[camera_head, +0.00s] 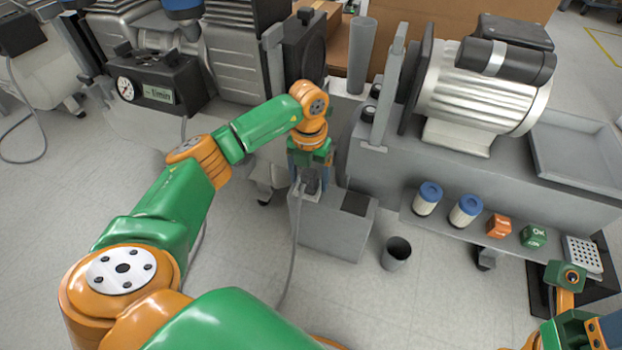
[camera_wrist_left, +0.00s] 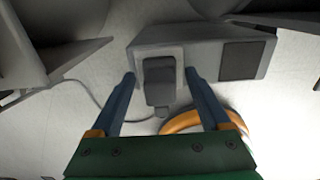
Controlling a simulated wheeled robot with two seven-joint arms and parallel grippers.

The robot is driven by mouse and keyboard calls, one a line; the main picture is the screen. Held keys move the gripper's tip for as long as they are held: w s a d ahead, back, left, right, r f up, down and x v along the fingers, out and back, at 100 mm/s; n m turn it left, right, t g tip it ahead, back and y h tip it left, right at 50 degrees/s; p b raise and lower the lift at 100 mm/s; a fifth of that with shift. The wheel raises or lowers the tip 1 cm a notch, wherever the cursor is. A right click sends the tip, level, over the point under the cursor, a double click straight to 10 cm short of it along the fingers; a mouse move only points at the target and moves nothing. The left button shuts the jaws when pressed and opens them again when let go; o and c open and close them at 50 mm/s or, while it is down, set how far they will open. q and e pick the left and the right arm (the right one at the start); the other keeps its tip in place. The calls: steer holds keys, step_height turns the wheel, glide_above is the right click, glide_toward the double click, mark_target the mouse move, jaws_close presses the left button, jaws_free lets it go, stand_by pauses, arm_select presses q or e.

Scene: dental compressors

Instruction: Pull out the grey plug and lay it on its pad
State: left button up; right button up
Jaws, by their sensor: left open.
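The grey plug (camera_head: 311,183) sits on top of a grey box (camera_head: 335,232), toward its left end, with a cable hanging down. In the left wrist view the plug (camera_wrist_left: 160,82) is dark grey and stands on a lighter socket plate. A dark square pad (camera_head: 356,203) lies on the right part of the box top; it also shows in the left wrist view (camera_wrist_left: 239,60). My left gripper (camera_wrist_left: 160,76) is open, one finger each side of the plug, with gaps visible. In the head view the gripper (camera_head: 310,166) is above the plug, partly hiding it.
A silver motor (camera_head: 478,90) stands on the grey bench behind right. Blue-capped jars (camera_head: 428,198), an orange block (camera_head: 498,226) and a green block (camera_head: 533,236) line its ledge. A dark cup (camera_head: 396,252) is right of the box. My right arm's links show bottom right.

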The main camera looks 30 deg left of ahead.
mark_target(309, 172)
arm_select(q)
steer(key=shift+p, duration=0.65)
stand_by(0.8)
jaws_close()
steer(key=shift+r, duration=0.15)
steer(key=shift+r+p, duration=2.9)
steer(key=shift+p, duration=0.05)
